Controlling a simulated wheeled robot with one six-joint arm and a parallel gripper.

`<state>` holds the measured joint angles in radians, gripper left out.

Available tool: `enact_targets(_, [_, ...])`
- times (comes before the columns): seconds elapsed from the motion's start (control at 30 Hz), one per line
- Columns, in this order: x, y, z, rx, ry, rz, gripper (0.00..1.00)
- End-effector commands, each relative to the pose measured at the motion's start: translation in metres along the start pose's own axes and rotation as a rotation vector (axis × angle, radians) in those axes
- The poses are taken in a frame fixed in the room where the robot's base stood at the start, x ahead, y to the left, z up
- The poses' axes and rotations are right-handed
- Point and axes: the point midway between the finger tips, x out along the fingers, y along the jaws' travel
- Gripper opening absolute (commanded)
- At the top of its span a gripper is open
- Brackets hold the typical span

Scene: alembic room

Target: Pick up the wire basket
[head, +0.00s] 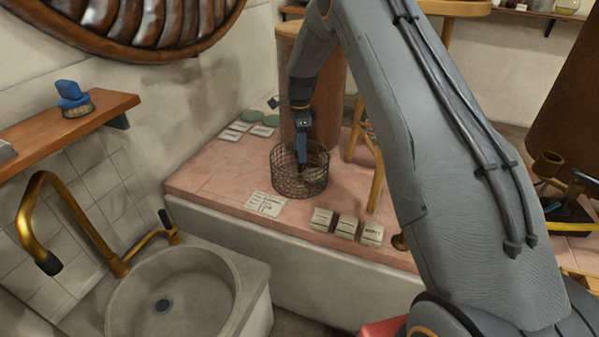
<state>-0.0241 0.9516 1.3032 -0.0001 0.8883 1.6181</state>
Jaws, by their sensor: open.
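The wire basket (288,183) is a round dark mesh basket standing upright on the pink-topped counter (215,172). My gripper (303,163) reaches down from above, with its blue-grey fingers at the basket's rim and partly overlapping its opening. The jaws are open. I cannot tell whether a finger is inside the basket or touches its wall. Part of the basket's far rim is hidden behind the gripper.
A large brown cylinder (330,105) stands behind the basket, and a wooden leg (376,188) is to its right. Small labelled blocks (346,227) and a paper card (265,204) lie in front. A stone sink (185,300) with a brass tap (38,190) is at lower left.

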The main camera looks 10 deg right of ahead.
Motion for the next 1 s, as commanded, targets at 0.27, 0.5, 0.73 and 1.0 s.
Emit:
enact_targets(0.27, [0.034,0.001,0.002,-0.002,0.0,0.001,0.48])
enact_targets(0.5, [0.057,0.0,0.002,-0.002,0.0,-0.002,0.48])
enact_targets(0.73, [0.058,0.0,0.002,-0.002,0.0,-0.002,0.48])
enact_targets(1.0, [0.057,0.0,0.002,-0.002,0.0,-0.002,0.02])
